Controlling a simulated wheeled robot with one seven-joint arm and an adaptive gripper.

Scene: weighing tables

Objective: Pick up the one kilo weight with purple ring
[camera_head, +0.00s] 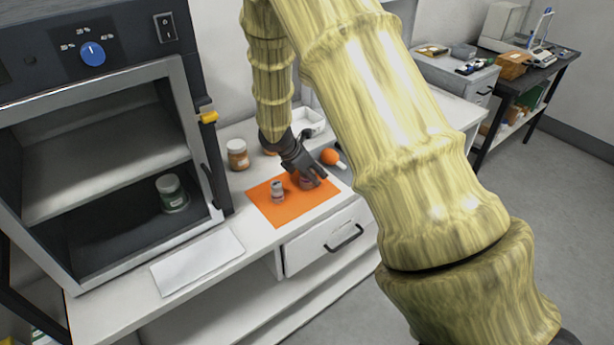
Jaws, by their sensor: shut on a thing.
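A small weight with a purplish ring (306,184) is on or just above the orange mat (286,217), partly hidden by my gripper. My gripper (307,177) reaches down from above and is shut on this weight. I cannot tell whether the weight touches the mat. A second weight, grey with a faint reddish band (277,190), stands upright on the mat just left of my gripper.
A jar with an orange-brown body (237,156) and an orange ball-shaped thing (330,157) stand near the mat. An open cabinet (110,165) holding a jar (172,193) is at left. A white sheet (197,262) lies in front.

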